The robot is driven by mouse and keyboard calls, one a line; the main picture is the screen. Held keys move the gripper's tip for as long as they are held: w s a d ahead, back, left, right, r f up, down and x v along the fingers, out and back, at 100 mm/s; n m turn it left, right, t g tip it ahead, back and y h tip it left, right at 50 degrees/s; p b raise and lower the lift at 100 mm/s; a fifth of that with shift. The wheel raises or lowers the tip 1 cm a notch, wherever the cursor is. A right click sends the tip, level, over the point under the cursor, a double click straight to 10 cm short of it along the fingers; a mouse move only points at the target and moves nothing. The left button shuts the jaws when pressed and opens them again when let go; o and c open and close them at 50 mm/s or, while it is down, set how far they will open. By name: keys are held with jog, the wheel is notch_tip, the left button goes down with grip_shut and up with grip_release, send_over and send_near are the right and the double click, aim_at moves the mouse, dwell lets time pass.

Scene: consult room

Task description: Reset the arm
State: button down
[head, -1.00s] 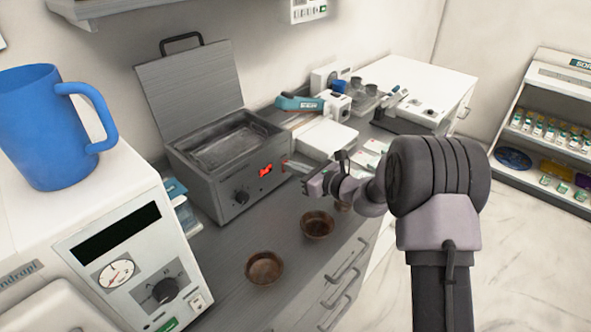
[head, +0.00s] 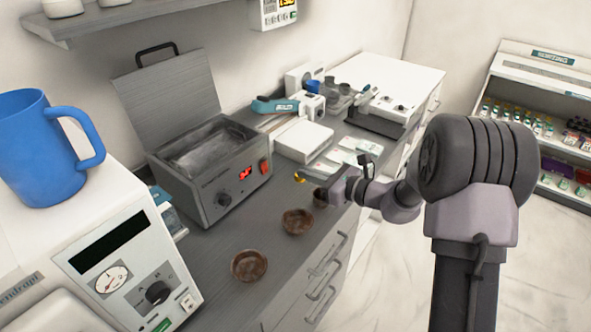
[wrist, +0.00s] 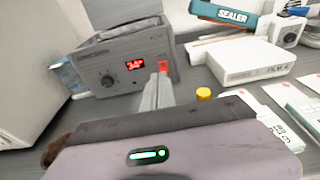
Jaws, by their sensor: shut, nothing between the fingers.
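My gripper (head: 328,192) is over the counter's front part in the head view, beside a dark brown bowl that it partly hides. In the wrist view its grey fingers (wrist: 158,92) are together with nothing between them. They point toward the grey water bath (wrist: 125,65), which stands with its lid raised in the head view (head: 215,200). My arm reaches in from the right, bent at a large dark joint.
Brown bowls (head: 298,221) (head: 249,265) sit near the counter's front edge. A yellow cap (wrist: 203,94) is close to my fingers. A blue mug (head: 40,150) stands on a white device at left. White boxes and a teal sealer (head: 277,105) lie behind. Floor at right is clear.

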jog(key=shift+s, duration=0.1)
dwell(0.4)
jog(key=s+a+r+n+g, duration=0.5)
jog(key=s+r+n, duration=0.3)
jog(key=s, duration=0.3)
jog(key=s+d+r+n+g+h, duration=0.1)
jog(key=s+n+h, duration=0.15)
jog(key=s, duration=0.45)
jog(key=s+d+r+n+g+h, duration=0.1)
jog(key=s+r+n+h, duration=0.1)
jog(key=s+n, duration=0.35)
jog(key=s+d+n+t+h, duration=0.3)
jog(key=s+d+n+h, duration=0.2)
jog(key=s+d, duration=0.4)
jog(key=s+h, duration=0.1)
jog(key=s, duration=0.1)
jog(key=shift+s+d+f, duration=0.15)
jog(key=shift+s, duration=0.15)
